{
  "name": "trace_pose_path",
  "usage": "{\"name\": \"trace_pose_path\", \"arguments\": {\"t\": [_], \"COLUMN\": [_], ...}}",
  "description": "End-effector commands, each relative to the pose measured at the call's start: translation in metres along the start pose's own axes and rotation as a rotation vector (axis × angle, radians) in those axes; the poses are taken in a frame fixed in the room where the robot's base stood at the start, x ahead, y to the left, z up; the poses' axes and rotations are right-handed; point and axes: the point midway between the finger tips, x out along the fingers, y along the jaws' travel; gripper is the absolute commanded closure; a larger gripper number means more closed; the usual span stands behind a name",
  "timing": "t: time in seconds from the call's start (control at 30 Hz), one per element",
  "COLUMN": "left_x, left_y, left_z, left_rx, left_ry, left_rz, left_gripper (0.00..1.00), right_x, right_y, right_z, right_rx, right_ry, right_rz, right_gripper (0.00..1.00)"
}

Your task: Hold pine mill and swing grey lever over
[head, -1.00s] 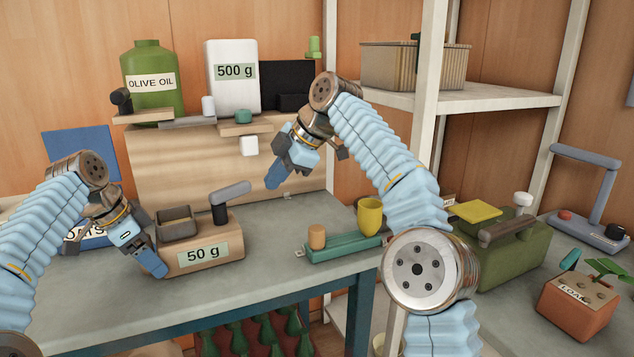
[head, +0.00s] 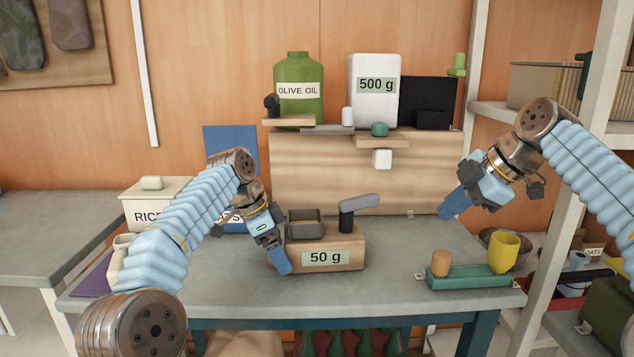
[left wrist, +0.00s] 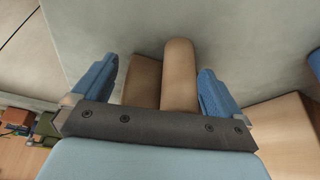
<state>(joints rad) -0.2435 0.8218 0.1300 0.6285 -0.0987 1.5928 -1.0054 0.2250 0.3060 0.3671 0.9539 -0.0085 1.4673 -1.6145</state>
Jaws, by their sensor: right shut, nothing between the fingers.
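The pine mill (head: 350,250) is a pale wooden block labelled "50 g" on the grey table. It carries a dark square tray (head: 306,232) on its left. The grey lever (head: 359,203) sits on a dark post at its right and points right. My left gripper (head: 278,262) is at the mill's left end, in front of its corner. In the left wrist view, brown wooden parts (left wrist: 179,80) lie between its spread fingers, with a visible gap at the left finger. My right gripper (head: 450,208) is shut and empty, above the table right of the mill.
A green board (head: 462,283) with a yellow cup (head: 503,253) and wooden peg stands at the right. Behind the mill is a wooden stand (head: 300,170) with an olive oil can and a 500 g container. A rice box (head: 150,205) is at the left. Table is clear right of the mill.

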Motion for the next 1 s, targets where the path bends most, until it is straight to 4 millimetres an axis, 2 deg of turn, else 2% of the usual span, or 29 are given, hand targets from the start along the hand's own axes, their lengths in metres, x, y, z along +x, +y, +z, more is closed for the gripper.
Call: {"name": "trace_pose_path", "arguments": {"t": [0.27, 0.53, 0.77, 1.0], "left_x": [-0.005, -0.030, -0.043, -0.063], "left_y": [-0.001, 0.000, 0.001, 0.000], "left_z": [-0.001, -0.001, 0.030, 0.078], "left_rx": [0.001, 0.001, -0.002, -0.004], "left_ry": [0.002, 0.003, -0.001, 0.000], "left_rz": [-0.002, -0.003, -0.001, -0.001], "left_gripper": [0.00, 0.00, 0.00, 0.00], "right_x": [0.000, 0.000, 0.000, 0.000], "right_y": [0.000, 0.000, 0.000, 0.000], "right_z": [0.000, 0.000, 0.000, 0.000], "right_rx": [0.000, 0.000, 0.000, 0.000], "right_ry": [0.000, 0.000, 0.000, 0.000], "right_rz": [0.000, 0.000, 0.000, 0.000], "right_gripper": [1.00, 1.00, 1.00, 1.00]}}
